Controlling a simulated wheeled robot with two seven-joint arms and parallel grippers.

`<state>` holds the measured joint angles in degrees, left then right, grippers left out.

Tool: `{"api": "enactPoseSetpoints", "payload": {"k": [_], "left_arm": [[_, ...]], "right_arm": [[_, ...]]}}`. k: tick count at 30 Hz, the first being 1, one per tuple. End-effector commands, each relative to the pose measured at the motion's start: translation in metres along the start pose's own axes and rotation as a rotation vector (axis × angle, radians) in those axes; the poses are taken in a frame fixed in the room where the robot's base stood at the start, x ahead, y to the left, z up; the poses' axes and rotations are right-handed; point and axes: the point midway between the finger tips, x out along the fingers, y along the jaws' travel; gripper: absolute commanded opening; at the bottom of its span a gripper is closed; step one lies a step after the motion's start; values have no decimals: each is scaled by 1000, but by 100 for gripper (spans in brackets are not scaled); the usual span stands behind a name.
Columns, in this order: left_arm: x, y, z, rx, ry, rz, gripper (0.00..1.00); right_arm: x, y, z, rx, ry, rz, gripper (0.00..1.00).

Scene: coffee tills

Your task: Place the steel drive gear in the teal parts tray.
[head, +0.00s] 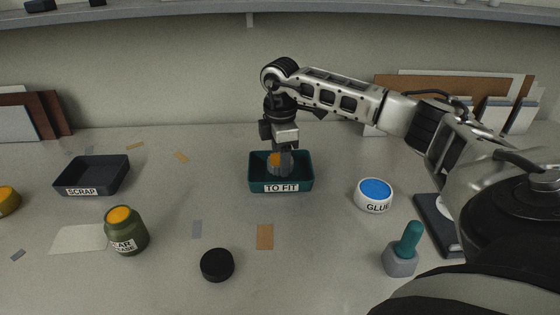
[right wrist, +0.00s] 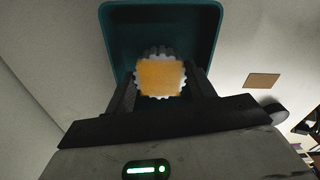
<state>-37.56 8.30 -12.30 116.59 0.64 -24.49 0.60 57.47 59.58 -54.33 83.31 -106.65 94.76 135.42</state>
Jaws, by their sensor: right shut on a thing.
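The teal parts tray (head: 254,186), labelled "TO FIT", stands at the middle of the bench. My right gripper (head: 281,170) reaches down into it from above. It is shut on the steel drive gear (head: 271,162), which has an orange-yellow face and is partly hidden by the fingers in the head view. In the right wrist view the toothed gear (right wrist: 160,77) sits between the two fingers, inside the outline of the teal tray (right wrist: 115,25). I cannot tell whether the gear touches the tray floor. My left gripper is not in view.
A dark tray marked "SCRAP" (head: 117,178) is at the left. A green jar (head: 127,235), a black puck (head: 217,265), a white "GLUE" pot (head: 373,197) and a grey, teal-handled tool (head: 402,257) stand around the tray. The bench between them is mostly clear.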

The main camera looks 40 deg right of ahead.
Motion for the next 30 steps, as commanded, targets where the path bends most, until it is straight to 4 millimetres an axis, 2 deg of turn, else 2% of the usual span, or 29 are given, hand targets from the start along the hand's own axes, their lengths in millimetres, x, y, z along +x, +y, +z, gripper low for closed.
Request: {"api": "enactPoseSetpoints", "payload": {"k": [5,16,17,18,26,30], "left_arm": [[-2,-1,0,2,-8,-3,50],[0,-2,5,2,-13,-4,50],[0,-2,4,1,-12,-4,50],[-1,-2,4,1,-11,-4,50],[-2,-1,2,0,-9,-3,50],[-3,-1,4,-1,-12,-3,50]], "right_arm": [[16,0,-1,-2,3,1,14],[21,0,-2,-2,3,1,14],[22,-1,-1,-2,1,-1,57],[22,-1,-1,-2,1,-1,64],[21,-1,-2,-2,1,-1,64],[12,0,-2,-2,2,1,64]]}}
